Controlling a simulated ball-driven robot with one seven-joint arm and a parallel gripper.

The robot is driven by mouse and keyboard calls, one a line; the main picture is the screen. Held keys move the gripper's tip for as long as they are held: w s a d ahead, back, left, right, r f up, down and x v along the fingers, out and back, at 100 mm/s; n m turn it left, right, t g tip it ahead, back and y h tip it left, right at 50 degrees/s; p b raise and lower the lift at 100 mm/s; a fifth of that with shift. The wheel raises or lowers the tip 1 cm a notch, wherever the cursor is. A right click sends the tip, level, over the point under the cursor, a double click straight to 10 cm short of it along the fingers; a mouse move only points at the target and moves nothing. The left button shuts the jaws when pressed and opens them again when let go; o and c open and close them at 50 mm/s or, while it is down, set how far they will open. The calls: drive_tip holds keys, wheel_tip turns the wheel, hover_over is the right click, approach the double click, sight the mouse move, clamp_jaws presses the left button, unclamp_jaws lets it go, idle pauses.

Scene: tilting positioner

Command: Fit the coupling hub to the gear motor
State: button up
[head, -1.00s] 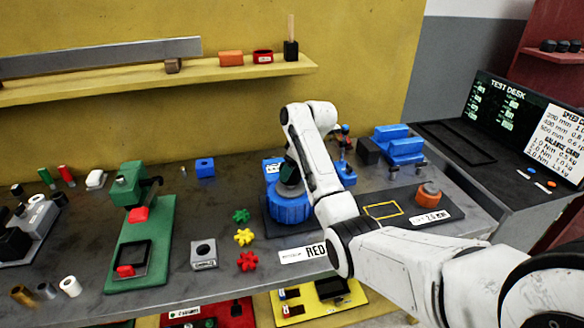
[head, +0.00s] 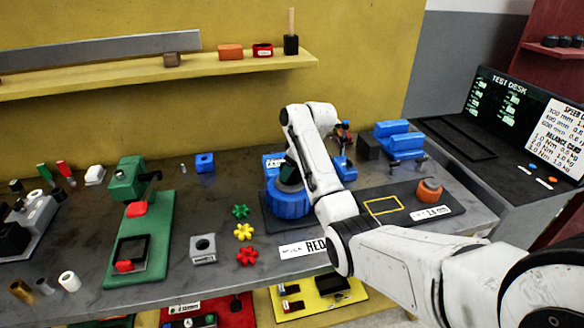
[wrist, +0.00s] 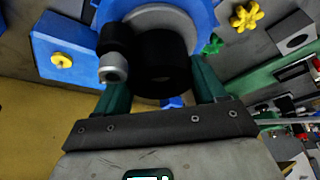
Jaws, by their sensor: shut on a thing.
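My gripper (wrist: 160,88) is shut on a dark cylindrical piece (wrist: 162,62), which I take for the coupling hub; it sits between the two green fingers. In the head view my gripper (head: 291,177) is over the round blue positioner (head: 288,208), and the arm hides much of this spot. In the wrist view the positioner's blue rim (wrist: 203,12) and a pale disc lie beyond the dark piece. A smaller black part with a grey ring end (wrist: 113,68) is just left of it. I cannot make out the gear motor clearly, nor whether the held piece touches anything.
Star-shaped spiders in green (head: 240,211), yellow (head: 243,231) and red (head: 247,256) lie left of the positioner. A grey block (head: 203,249) and a green press (head: 140,240) stand further left. A blue vise (head: 400,140) and an orange part (head: 429,190) are to the right.

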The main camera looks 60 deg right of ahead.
drive_tip(key=shift+f, duration=0.4)
drive_tip(key=o, duration=1.7)
drive_tip(key=shift+f, duration=0.15)
drive_tip(key=b+v, duration=0.2)
drive_tip(key=v, duration=0.9)
drive_tip(key=shift+w, duration=0.1)
